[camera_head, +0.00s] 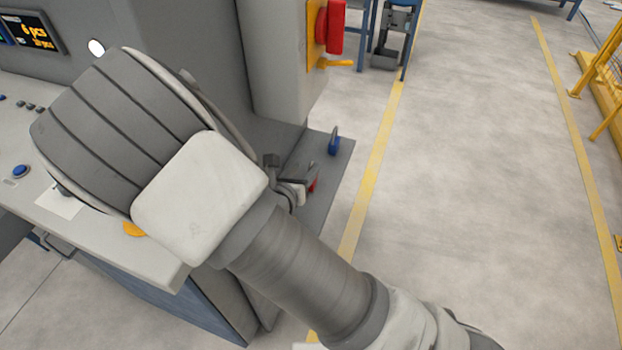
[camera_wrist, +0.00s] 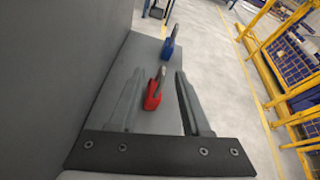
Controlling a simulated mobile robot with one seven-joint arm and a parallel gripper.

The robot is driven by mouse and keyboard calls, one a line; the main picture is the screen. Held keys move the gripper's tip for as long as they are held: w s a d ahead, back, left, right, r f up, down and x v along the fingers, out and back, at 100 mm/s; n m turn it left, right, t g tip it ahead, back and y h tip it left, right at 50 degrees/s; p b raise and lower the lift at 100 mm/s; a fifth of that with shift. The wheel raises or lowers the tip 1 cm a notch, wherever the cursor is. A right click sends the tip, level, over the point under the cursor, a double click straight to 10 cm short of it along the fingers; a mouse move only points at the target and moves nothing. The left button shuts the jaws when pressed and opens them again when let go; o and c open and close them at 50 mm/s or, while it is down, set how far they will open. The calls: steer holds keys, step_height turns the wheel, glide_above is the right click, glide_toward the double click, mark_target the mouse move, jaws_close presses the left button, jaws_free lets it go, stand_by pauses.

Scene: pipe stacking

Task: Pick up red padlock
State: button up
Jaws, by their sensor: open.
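The red padlock (camera_wrist: 153,92) with its grey shackle stands on a grey ledge (camera_wrist: 118,75) beside the machine. In the wrist view it is between the two fingers of my gripper (camera_wrist: 158,82), nearer the right one. The fingers are apart and I see no contact with the padlock. In the head view only a small red part of the padlock (camera_head: 313,184) shows, the rest hidden behind my gripper (camera_head: 294,180) and arm.
A blue padlock (camera_wrist: 168,46) stands farther along the ledge, near its edge; it also shows in the head view (camera_head: 334,143). The grey machine wall (camera_wrist: 75,70) rises close on the left. Open floor (camera_wrist: 225,80) lies to the right, with yellow fencing (camera_wrist: 262,35) beyond.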

mark_target(311, 163)
steer(key=x, duration=0.4)
steer(key=shift+d+f+b, duration=0.1)
steer(key=shift+d+b, duration=0.05)
steer(key=shift+b, duration=0.15)
jaws_close()
stand_by(1.1)
